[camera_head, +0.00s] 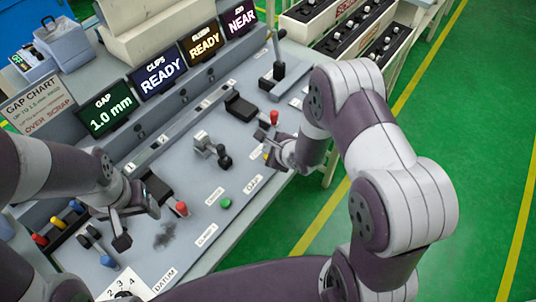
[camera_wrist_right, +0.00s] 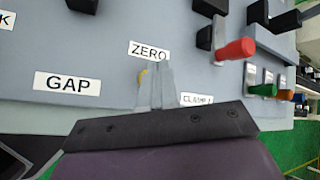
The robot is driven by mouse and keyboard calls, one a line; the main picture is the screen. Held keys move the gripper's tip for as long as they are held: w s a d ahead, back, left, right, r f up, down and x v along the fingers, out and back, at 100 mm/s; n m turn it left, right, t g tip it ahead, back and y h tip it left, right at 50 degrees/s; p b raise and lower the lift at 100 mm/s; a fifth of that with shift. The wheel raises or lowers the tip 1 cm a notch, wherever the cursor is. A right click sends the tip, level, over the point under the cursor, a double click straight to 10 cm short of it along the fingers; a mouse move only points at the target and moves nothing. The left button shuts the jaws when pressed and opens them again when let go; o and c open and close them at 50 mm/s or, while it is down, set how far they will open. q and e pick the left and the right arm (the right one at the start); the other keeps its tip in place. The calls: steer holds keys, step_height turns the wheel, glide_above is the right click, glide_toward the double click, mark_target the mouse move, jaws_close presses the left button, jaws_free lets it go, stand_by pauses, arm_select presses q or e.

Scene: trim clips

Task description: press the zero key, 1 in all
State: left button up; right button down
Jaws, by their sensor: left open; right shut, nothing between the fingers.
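The zero key shows as a small yellow piece (camera_wrist_right: 143,76) in the right wrist view, just below the ZERO label (camera_wrist_right: 149,51) and mostly hidden behind my right gripper. In the head view a bit of yellow (camera_head: 266,155) shows beside that gripper. My right gripper (camera_wrist_right: 155,72) is shut and empty, its fingertips over the key's spot; I cannot tell whether they touch it. In the head view it is at the bench's right side (camera_head: 270,142).
A red clamp handle (camera_wrist_right: 235,50) stands close right of my right gripper. The GAP label (camera_wrist_right: 68,84) lies to its left. A green button (camera_head: 225,202) sits on the bench front. The gap screen (camera_head: 106,113) reads 1.0 mm; other screens read READY, READY and NEAR.

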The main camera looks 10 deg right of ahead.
steer(key=shift+f, duration=0.1)
stand_by(0.4)
steer(key=shift+f, duration=0.35)
steer(key=shift+f+b, duration=0.4)
steer(key=shift+f, duration=0.1)
stand_by(0.5)
steer(key=shift+r, duration=0.1)
steer(key=shift+r+p, duration=0.85)
steer(key=shift+p, duration=0.15)
step_height(320, 180, up, 5)
steer(key=p, duration=0.5)
